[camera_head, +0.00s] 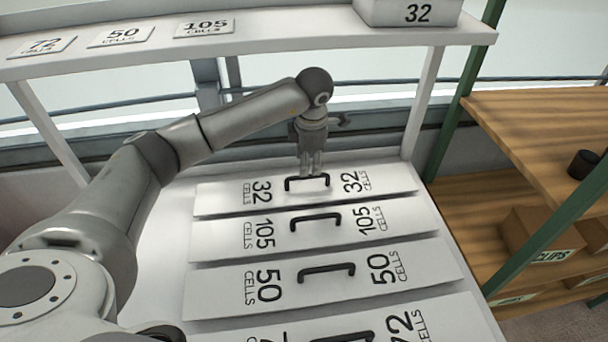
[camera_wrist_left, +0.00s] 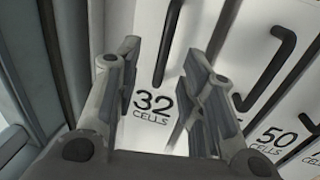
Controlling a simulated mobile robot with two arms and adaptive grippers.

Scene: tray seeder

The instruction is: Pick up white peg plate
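Several white peg plates with black bar handles lie in a row on the white table. The farthest, the 32-cell plate (camera_head: 222,199), is flat on the table; it also shows in the left wrist view (camera_wrist_left: 148,76). My left gripper (camera_head: 311,171) points down over this plate, right at its handle (camera_head: 291,184). In the wrist view the fingers are spread apart, and the handle (camera_wrist_left: 168,42) shows between and beyond the tips. I cannot tell whether the fingers touch it. My right gripper is not in view.
Nearer plates are the 105-cell (camera_head: 210,240), 50-cell (camera_head: 210,300) and 72-cell (camera_head: 440,312) ones. A white shelf (camera_head: 300,47) with labels and a 32 box (camera_head: 380,10) stands above the back. Wooden shelving (camera_head: 535,110) with boxes is at right.

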